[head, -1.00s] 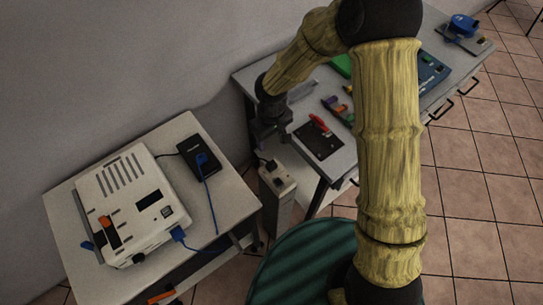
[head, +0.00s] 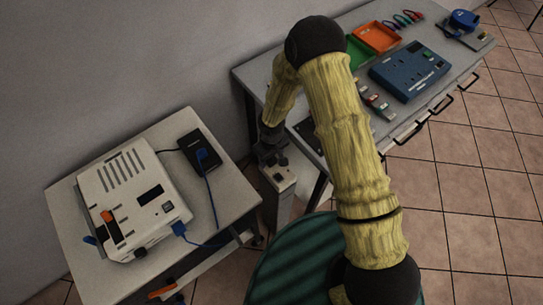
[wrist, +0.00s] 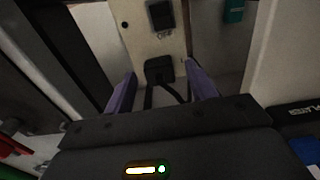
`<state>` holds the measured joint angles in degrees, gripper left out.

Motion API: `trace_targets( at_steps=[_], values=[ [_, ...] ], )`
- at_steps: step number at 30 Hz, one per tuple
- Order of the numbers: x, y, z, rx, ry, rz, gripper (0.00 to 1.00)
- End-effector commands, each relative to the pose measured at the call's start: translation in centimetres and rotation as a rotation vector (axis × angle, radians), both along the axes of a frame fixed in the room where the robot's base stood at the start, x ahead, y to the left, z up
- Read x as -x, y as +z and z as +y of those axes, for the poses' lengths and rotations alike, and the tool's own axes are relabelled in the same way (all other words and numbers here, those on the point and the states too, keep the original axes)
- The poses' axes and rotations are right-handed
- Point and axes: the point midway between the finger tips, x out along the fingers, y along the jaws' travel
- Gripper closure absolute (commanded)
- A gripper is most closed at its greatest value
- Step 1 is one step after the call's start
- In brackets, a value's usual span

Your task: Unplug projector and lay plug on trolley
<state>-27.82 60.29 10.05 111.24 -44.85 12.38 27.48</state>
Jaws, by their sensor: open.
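A black plug (wrist: 160,69) with a dark cord sits on the pale face of a socket post (wrist: 141,40) in the wrist view. My gripper (wrist: 161,90) has its two purple fingers apart, one on either side of the plug and cord; I cannot tell whether they touch it. In the head view my gripper (head: 270,152) is over the top of the socket post (head: 279,188), hiding the plug. The white projector (head: 131,195) stands on the small trolley (head: 78,274) at left. Its cord cannot be followed to the plug.
A black box (head: 200,157) with a blue connector lies on the trolley beside the projector. A long table (head: 340,40) at right holds a blue device (head: 409,70), an orange tray (head: 377,37) and small parts. A green round top (head: 290,270) is in front. The trolley's front right corner is clear.

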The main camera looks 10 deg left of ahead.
Motion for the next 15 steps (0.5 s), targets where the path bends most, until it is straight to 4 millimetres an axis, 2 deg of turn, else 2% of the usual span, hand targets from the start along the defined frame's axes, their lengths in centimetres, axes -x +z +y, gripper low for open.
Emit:
trace_targets(
  at_steps=[8, 11, 15],
  values=[
    [-0.03, -0.22, -0.03, 0.000, 0.000, 0.000, 0.44],
    [-0.02, -0.21, -0.02, 0.000, 0.000, 0.000, 0.59],
    [-0.02, -0.20, -0.02, 0.000, 0.000, 0.000, 0.87]
  ],
)
